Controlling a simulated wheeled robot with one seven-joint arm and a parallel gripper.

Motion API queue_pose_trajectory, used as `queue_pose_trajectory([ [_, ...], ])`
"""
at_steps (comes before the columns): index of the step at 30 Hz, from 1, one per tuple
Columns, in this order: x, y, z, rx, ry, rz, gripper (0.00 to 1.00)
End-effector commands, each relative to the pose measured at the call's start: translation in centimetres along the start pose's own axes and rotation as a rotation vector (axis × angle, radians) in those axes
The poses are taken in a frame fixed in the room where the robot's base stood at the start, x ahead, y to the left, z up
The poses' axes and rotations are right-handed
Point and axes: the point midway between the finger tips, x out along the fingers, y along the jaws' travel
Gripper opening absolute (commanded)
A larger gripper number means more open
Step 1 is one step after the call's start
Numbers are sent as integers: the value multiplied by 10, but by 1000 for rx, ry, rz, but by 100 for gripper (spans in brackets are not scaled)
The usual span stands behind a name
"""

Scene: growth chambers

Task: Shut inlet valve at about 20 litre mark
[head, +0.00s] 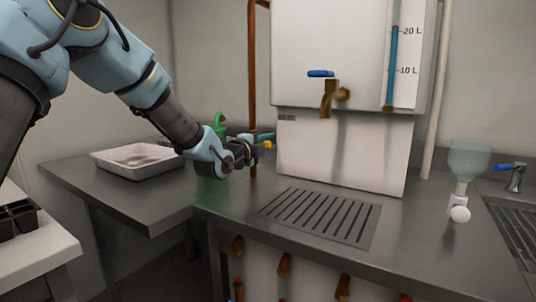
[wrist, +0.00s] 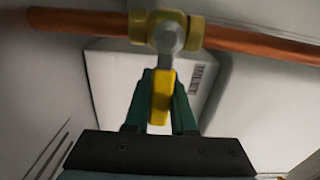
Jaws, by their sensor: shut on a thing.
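The inlet valve (wrist: 166,32) is a brass body on a copper pipe (wrist: 262,42), with a yellow lever (wrist: 162,92). In the wrist view the lever points across the pipe toward me. My gripper (head: 262,147) is at the pipe (head: 252,80), left of the white tank (head: 330,50), and its green fingers are shut on the lever. In the head view my gripper hides much of the valve. The level gauge (head: 391,65) shows a blue column with its top at about the 20 L mark.
A brass tap with a blue lever (head: 320,73) is on the tank's front. A drain grate (head: 318,215) lies below it.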

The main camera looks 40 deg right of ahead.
Motion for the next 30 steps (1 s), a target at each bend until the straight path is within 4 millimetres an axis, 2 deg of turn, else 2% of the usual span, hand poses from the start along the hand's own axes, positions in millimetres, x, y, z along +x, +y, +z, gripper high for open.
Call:
queue_pose_trajectory([
  [1,-1,7,0,15,1,4,0],
  [14,-1,4,0,40,0,6,0],
  [15,-1,4,0,40,0,6,25],
  [21,-1,4,0,40,0,3,48],
  [23,-1,3,0,40,0,3,54],
  [30,-1,2,0,40,0,1,54],
])
